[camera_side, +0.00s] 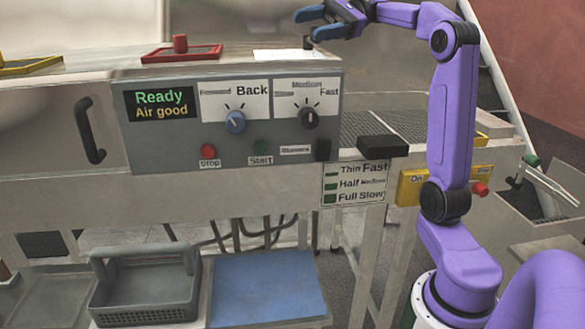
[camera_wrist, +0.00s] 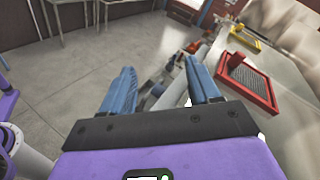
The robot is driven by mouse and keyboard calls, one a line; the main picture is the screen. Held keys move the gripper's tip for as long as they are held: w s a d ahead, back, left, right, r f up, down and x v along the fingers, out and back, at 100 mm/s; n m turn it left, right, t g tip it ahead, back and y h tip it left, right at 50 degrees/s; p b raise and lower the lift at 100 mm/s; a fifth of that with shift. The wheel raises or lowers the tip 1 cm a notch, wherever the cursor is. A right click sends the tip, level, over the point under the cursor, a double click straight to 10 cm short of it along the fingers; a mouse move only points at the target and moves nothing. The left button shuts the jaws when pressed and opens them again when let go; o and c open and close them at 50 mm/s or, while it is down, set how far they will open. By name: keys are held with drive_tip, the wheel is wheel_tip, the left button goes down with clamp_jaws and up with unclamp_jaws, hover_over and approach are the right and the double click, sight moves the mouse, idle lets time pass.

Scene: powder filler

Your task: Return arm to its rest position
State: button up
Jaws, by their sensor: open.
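My gripper (camera_side: 319,22) is at the top middle of the side view, raised above the right end of the control panel's top. Its blue fingers are apart and nothing is between them. In the wrist view my gripper (camera_wrist: 160,90) also shows two blue fingers spread wide, with floor and machine parts visible beyond. My purple arm rises at the right and bends left over the machine. A black upright stub below the fingers looks close to them in the side view; I cannot tell whether they touch.
A red-framed tray (camera_side: 182,57) lies on top, left of my gripper. A grey basket (camera_side: 145,290) and blue mat (camera_side: 265,287) lie below. Open floor (camera_wrist: 80,75) shows in the wrist view.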

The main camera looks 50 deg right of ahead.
drive_tip(key=s+a+f+n+g+h, duration=0.3)
drive_tip(key=s+a+f+n, duration=0.1)
drive_tip(key=a+f, duration=0.45)
drive_tip(key=s+a+f+n+g+h, duration=0.3)
drive_tip(key=a+f+n+g, duration=0.1)
drive_tip(key=a+f, duration=0.5)
drive_tip(key=s+f+n+t+h, duration=0.2)
drive_tip(key=s+f+n+h, duration=0.7)
drive_tip(key=s+f+n, duration=0.8)
drive_tip(key=n, duration=0.3)
drive_tip(key=shift+d+f, duration=0.15)
drive_tip(key=shift+d, duration=0.1)
drive_tip(key=shift+s, duration=0.1)
idle(0.5)
